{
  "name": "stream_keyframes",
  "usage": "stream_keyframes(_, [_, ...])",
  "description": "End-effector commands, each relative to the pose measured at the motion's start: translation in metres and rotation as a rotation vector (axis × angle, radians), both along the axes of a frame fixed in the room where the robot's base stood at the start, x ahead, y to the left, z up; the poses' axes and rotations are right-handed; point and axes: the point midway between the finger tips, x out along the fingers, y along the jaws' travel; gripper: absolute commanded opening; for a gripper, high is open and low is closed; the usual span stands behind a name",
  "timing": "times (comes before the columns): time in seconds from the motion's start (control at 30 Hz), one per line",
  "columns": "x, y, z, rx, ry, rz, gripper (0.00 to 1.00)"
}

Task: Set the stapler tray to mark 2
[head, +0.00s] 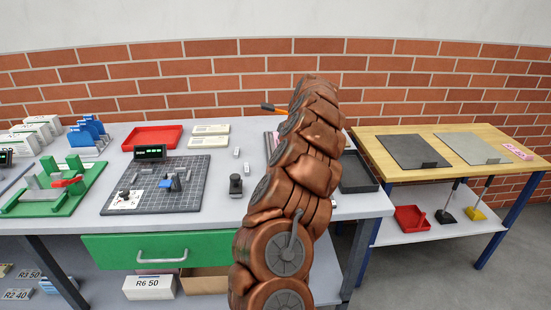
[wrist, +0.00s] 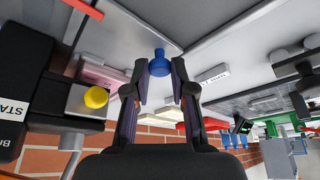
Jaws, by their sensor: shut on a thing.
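In the wrist view my gripper (wrist: 160,68) has its two dark fingers on either side of a blue knob (wrist: 160,62), closed on it at the fingertips. The knob stands against a grey metal surface (wrist: 140,22), which may be part of the stapler tray; I cannot tell for sure. A black machine (wrist: 22,65) with a white label starting "STA" and a yellow round button (wrist: 96,97) is at the left of the wrist view. No mark numbers can be read. In the head view my copper arm hides my gripper and most of the stapler area.
In the head view, a grey grid board (head: 185,165), a red tray (head: 152,138) and a black tray (head: 358,175) are on the grey bench (head: 225,205). A green drawer (head: 110,252) is below. A wooden table (head: 455,152) stands at the right.

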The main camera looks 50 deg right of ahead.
Motion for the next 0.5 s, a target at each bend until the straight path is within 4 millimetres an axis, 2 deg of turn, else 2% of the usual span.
stream_keyframes(0.03, [-0.0042,-0.0066,-0.0044,-0.001,0.009,-0.009,0.0])
stream_keyframes(0.2, [-0.0054,-0.0146,-0.0028,-0.004,0.008,-0.016,0.0])
stream_keyframes(0.5, [-0.0042,-0.0163,-0.0015,-0.009,0.004,-0.016,0.0])
